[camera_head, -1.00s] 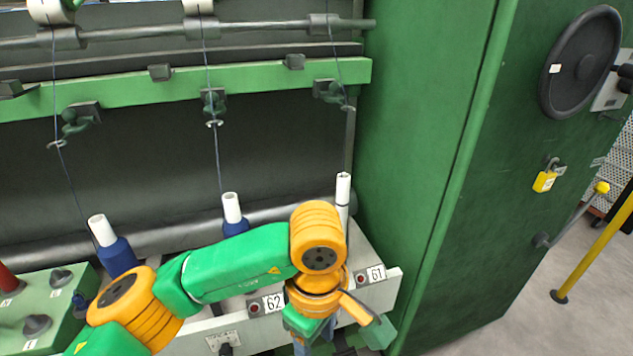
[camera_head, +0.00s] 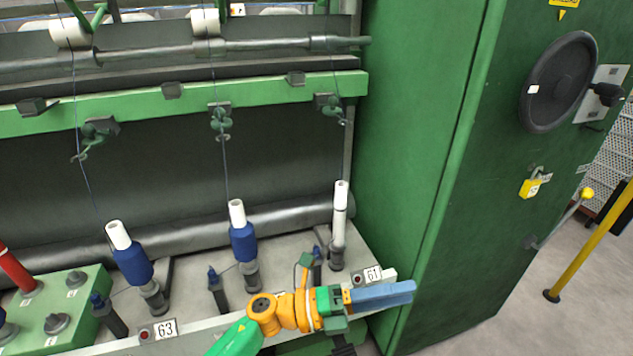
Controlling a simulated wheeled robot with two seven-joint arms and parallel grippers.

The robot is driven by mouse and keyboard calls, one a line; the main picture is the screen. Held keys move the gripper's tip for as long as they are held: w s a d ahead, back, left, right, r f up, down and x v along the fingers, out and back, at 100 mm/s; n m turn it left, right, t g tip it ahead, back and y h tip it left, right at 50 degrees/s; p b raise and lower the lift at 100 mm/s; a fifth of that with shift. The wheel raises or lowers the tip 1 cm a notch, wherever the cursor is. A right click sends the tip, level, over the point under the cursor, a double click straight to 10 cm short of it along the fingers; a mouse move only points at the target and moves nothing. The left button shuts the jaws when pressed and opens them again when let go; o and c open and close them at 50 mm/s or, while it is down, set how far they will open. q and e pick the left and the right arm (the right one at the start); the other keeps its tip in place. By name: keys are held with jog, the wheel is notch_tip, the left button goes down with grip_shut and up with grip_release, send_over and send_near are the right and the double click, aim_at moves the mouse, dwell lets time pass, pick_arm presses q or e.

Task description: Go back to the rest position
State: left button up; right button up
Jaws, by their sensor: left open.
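My left gripper (camera_head: 396,294) is in the lower middle of the head view. Its blue-grey fingers point right, past the 61 label (camera_head: 373,274) on the machine's front rail. The fingers overlap in this view, so the gap between them is hidden; I see nothing held. My orange and green left arm comes in low from the bottom edge and covers part of the rail. My right gripper is not in view.
Two blue bobbins (camera_head: 132,265) (camera_head: 242,242) and a bare white tube (camera_head: 340,210) stand on spindles behind the arm. A green cabinet (camera_head: 430,150) with a black handwheel (camera_head: 558,82) rises at the right. A green control box (camera_head: 58,305) is at lower left.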

pick_arm(q)
jog(key=w+a+f+n+t+y+p, duration=0.1)
jog(key=w+a+f+n+t+y, duration=0.2)
jog(key=a+f+n+t+y, duration=0.55)
jog(key=w+a+f+n+t+y+p, duration=0.1)
jog(key=w+a+f+n+t+y, duration=0.4)
jog(key=f+n, duration=0.8)
jog(key=s+a+f+n+g+y, duration=0.3)
jog(key=s+a+f+n+g, duration=0.3)
jog(key=s+a+f, duration=0.4)
jog(key=s+a+f+n+g+y, duration=0.1)
jog(key=s+a+f+n+g, duration=0.1)
jog(key=s, duration=0.7)
jog(key=s+a+f+n+g+y+p, duration=0.1)
jog(key=s+a+f+n+g, duration=0.2)
jog(key=s, duration=0.7)
jog(key=s+a+f+n+g+y+p, duration=0.1)
jog(key=s+a+f+n+g, duration=0.1)
jog(key=s+f, duration=0.4)
jog(key=s+n, duration=0.1)
jog(key=s, duration=0.2)
jog(key=shift+s+a+f+n+y, duration=0.3)
jog(key=shift+s+a+n+y, duration=0.05)
jog(key=shift+a, duration=0.05)
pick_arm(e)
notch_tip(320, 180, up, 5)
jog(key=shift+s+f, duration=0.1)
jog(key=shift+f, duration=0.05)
